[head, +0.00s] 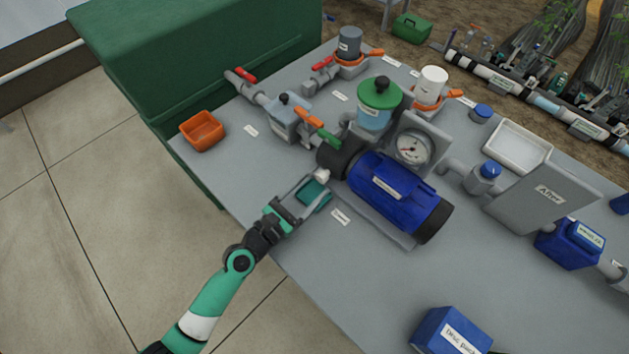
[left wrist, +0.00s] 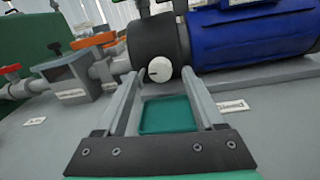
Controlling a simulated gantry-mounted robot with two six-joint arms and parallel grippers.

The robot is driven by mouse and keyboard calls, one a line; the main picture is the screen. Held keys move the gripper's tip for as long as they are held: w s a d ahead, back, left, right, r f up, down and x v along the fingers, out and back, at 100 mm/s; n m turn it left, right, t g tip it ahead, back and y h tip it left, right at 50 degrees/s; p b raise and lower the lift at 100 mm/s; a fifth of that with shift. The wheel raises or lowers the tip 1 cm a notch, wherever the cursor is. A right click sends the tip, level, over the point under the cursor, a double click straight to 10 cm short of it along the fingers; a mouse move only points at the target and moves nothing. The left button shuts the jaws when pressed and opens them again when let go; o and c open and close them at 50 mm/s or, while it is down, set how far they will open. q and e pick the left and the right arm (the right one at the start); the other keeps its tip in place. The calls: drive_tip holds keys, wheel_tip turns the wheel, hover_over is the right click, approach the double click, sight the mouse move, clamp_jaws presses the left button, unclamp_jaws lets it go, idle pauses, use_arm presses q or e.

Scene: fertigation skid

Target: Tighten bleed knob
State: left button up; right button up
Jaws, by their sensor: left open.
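The bleed knob appears to be a small round white knob (head: 323,174) on the lower side of the black end of the blue pump (head: 395,190). My left gripper (head: 308,186) is open and empty, low over the grey bench top, pointing at the knob. In the left wrist view its two grey fingers (left wrist: 160,82) stand to the left and right of the knob, which shows between and just beyond the tips. I cannot tell contact. My right gripper is out of view.
A teal square pad (left wrist: 165,115) shows between the fingers. A pressure gauge (head: 411,147) and green-lidded strainer (head: 379,93) stand behind the pump. An orange tray (head: 202,131) sits at the bench's left, a blue box (head: 450,332) at the front. The bench front-left is clear.

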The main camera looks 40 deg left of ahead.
use_arm(q)
drive_tip(key=shift+w, duration=0.85)
clamp_jaws()
